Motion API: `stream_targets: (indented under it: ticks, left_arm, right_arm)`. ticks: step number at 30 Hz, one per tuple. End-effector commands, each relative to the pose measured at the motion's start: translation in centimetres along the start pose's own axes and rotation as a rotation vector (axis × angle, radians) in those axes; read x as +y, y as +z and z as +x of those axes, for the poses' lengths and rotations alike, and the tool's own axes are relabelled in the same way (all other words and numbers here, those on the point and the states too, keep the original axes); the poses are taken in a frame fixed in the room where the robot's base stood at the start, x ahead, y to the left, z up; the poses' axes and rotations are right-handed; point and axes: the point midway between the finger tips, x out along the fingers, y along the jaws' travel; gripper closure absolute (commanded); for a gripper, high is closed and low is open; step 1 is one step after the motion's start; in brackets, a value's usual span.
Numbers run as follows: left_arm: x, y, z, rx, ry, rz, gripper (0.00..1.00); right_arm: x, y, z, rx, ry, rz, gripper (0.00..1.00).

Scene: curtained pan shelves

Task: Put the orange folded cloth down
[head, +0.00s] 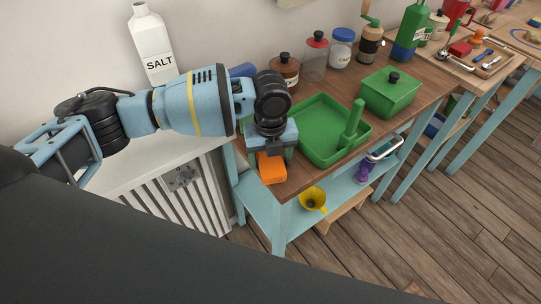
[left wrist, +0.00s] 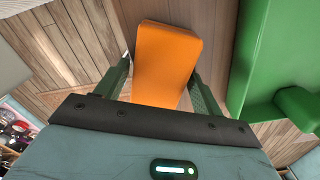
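The orange folded cloth (head: 271,168) is a small, thick block below my left gripper (head: 270,150), at the near left corner of the wooden tabletop. In the left wrist view the cloth (left wrist: 166,65) sits between the two dark green fingers of my left gripper (left wrist: 160,80), with a finger against each side. My left gripper is shut on it and points down. The pictures do not clearly show whether the cloth touches the tabletop. My right gripper is not in view.
A green tray (head: 310,150) with an upright green handle lies just right of the cloth. A green lidded box (head: 388,95) and several jars stand behind. A yellow funnel (head: 312,198) is on the lower shelf. A white radiator (head: 180,195) is at left.

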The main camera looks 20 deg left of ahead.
Motion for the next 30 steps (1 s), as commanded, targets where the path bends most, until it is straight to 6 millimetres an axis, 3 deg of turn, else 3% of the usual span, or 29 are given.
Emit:
stream_targets:
  ticks: [3,13,24,30]
  left_arm:
    - [0.0,0.0,0.0,0.0,0.0,0.0,0.21]
    - [0.0,0.0,-0.6,-0.001,-0.001,0.0,0.21]
    - [0.0,0.1,-6.0,-0.002,-0.002,0.0,0.21]
    - [0.0,0.0,-7.7,-0.001,-0.001,0.0,0.21]
  right_arm:
    - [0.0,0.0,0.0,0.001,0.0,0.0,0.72]
    - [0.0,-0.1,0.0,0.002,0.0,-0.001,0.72]
    - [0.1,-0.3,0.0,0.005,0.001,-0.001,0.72]
    - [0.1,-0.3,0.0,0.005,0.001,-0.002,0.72]
